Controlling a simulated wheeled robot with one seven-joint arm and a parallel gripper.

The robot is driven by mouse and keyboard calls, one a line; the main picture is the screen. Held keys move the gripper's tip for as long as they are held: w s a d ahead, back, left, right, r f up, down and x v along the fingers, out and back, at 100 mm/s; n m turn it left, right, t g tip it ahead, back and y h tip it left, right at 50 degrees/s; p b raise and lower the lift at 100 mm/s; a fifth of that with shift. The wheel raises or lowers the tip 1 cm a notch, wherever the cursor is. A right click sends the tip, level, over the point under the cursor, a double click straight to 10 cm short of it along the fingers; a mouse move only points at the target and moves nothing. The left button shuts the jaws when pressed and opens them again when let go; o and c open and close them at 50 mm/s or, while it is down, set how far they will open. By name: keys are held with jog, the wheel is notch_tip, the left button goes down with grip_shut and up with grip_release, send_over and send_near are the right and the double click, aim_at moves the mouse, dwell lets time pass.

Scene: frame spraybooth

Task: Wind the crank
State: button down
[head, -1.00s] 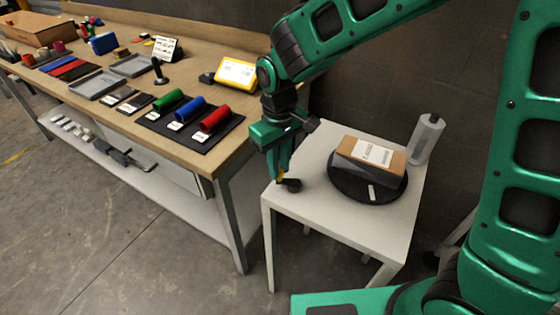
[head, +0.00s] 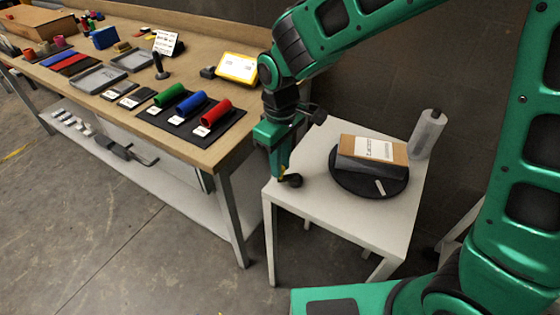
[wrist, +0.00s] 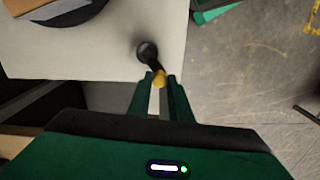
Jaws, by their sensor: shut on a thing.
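The crank (head: 294,181) is a small black arm with a round hub at the left corner of the small white table (head: 310,205). In the wrist view the crank's black hub (wrist: 147,50) is on the tabletop, and its yellow knob (wrist: 159,79) is between my fingertips. My gripper (head: 281,175) points down at the crank and is shut on the knob, which it mostly hides in the head view. A black turntable (head: 350,184) on the same table bears a brown cardboard box (head: 348,148) with a white label.
A grey-white roll (head: 428,135) stands upright at the table's back right corner. The long wooden workbench (head: 205,155) on the left carries red, blue and green cylinders, trays and a yellow-framed screen (head: 238,67). Open concrete floor lies in front.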

jog(key=c, duration=1.6)
grip_release()
jog(key=shift+d, duration=0.1)
jog(key=shift+r, duration=0.1)
notch_tip(320, 180, up, 11)
jog(key=shift+f, duration=0.2)
